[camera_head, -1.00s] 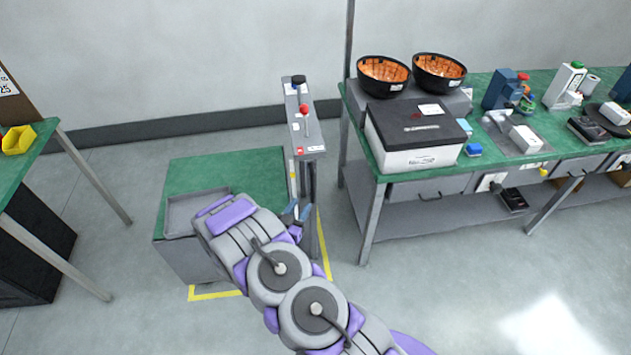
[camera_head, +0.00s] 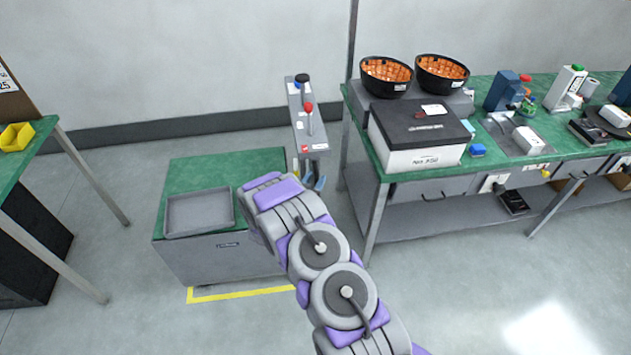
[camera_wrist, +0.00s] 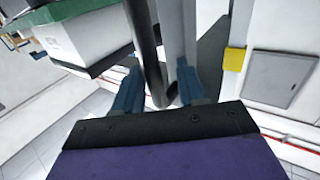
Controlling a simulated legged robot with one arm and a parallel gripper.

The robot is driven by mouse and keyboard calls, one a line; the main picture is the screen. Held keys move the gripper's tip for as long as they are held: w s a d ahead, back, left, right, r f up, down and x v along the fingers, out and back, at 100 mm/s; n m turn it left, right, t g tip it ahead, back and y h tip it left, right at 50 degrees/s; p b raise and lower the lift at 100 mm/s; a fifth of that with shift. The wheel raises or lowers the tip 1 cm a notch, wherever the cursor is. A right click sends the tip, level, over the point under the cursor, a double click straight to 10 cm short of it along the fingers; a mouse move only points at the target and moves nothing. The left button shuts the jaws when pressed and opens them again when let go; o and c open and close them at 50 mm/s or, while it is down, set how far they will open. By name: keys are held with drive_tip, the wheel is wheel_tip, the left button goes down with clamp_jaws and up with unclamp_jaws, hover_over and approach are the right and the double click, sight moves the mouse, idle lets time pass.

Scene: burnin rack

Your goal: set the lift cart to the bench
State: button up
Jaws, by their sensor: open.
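The lift cart (camera_head: 212,262) is a grey box with a green top, standing on the floor left of the bench. Its top is lower than the green bench top (camera_head: 408,180). A grey control panel (camera_head: 306,120) on a post stands between cart and bench. It carries a red-knobbed lever (camera_head: 309,118) and a black knob (camera_head: 302,78). My gripper (camera_head: 308,180) is open just below the panel's front end. In the wrist view, a dark curved bar (camera_wrist: 147,50) and a grey post show between and beyond the blue fingers; I cannot tell whether they touch.
A grey tray (camera_head: 200,212) lies on the cart top. Yellow floor tape (camera_head: 240,293) runs in front of the cart. Another green table (camera_head: 28,160) stands at the left. The bench carries a black-lidded white box (camera_head: 420,158) and two bowls. Floor at lower right is clear.

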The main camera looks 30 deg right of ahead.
drive_tip(key=shift+a, duration=0.1)
drive_tip(key=shift+d, duration=0.8)
drive_tip(key=shift+c, duration=1.1)
drive_tip(key=shift+f, duration=0.15)
drive_tip(key=c, duration=0.3)
drive_tip(key=shift+a, duration=0.35)
clamp_jaws()
